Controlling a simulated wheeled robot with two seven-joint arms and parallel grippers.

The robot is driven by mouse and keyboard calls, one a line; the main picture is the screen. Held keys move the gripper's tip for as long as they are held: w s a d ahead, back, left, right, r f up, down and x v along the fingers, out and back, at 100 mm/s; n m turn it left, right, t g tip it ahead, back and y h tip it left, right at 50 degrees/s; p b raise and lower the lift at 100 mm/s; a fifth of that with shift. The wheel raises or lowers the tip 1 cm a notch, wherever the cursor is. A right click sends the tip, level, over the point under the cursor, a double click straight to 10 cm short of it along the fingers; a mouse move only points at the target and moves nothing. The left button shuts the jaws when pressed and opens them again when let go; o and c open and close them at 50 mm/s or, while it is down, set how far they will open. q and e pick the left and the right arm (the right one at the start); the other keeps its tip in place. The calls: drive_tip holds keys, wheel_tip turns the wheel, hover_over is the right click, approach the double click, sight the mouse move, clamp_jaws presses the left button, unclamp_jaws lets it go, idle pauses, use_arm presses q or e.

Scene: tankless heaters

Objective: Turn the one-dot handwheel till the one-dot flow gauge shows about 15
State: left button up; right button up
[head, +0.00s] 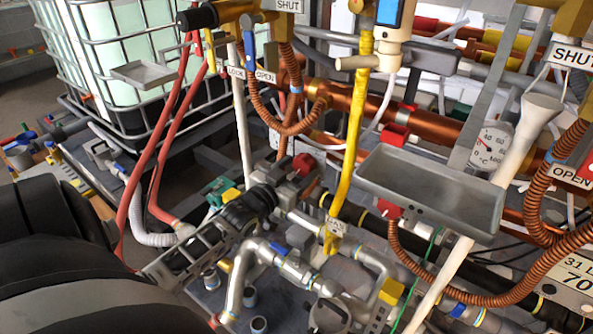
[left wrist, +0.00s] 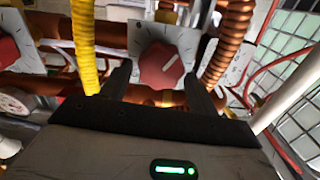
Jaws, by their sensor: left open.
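A red knob (head: 303,163) on a grey valve block (head: 288,182) sits near the middle of the head view. In the left wrist view a red knob (left wrist: 160,66) with a pale pointer line is on a grey block (left wrist: 182,40). My left gripper (head: 268,194) reaches in from the lower left, close to that knob. In the wrist view its fingers (left wrist: 156,88) are apart, with the knob seen between and beyond them; I cannot tell contact. No dot marks can be read, so I cannot tell which is the one-dot handwheel. No flow gauge is readable. My right gripper is not seen.
A second red knob (head: 388,208) sits to the right, under a grey tray (head: 430,190). A dial marked °C (head: 491,148) is at right. A yellow hose (head: 356,130), copper pipes (head: 350,98) and red hoses (head: 165,140) crowd around. A caged tank (head: 130,60) stands behind left.

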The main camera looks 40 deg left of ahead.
use_arm(q)
drive_tip(key=c, duration=0.7)
drive_tip(key=shift+r+p, duration=0.1)
drive_tip(key=shift+p, duration=0.2)
drive_tip(key=m+p, duration=0.2)
drive_tip(key=m, duration=0.1)
drive_tip(key=shift+r, duration=0.1)
drive_tip(key=m, duration=0.2)
drive_tip(key=shift+d+f+m, duration=0.15)
drive_tip(key=shift+f+m, duration=0.1)
drive_tip(key=shift+m, duration=0.15)
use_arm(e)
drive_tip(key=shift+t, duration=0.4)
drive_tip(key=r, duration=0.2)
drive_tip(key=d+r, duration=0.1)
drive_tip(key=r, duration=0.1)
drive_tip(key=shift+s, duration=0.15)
use_arm(q)
drive_tip(key=o, duration=0.7)
drive_tip(key=shift+s, duration=0.1)
